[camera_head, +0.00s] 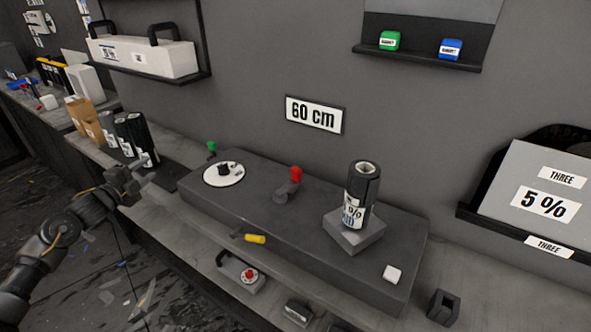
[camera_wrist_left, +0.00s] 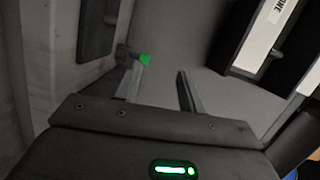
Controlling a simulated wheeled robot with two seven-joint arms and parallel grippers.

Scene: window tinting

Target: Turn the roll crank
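The dark machine body (camera_head: 330,250) on the bench carries a crank with a red knob (camera_head: 295,173) on a short grey arm, between a white dial (camera_head: 223,173) and a dark roll (camera_head: 362,190). A small green knob (camera_head: 211,146) stands at the machine's far left end. A green knob also shows in the left wrist view (camera_wrist_left: 145,59), by the left finger's tip; I cannot tell whether they touch. My left gripper (camera_head: 135,190) is left of the machine, apart from the red-knobbed crank. In the left wrist view (camera_wrist_left: 160,85) its fingers are apart with nothing between them. My right gripper is out of view.
Several dark rolls (camera_head: 130,137) stand upright behind my left gripper. A yellow handle (camera_head: 254,239) sticks out at the machine's front. A box with a red button (camera_head: 245,274) lies on the lower shelf. A shelf holding a 5 % box (camera_head: 510,195) is at the right.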

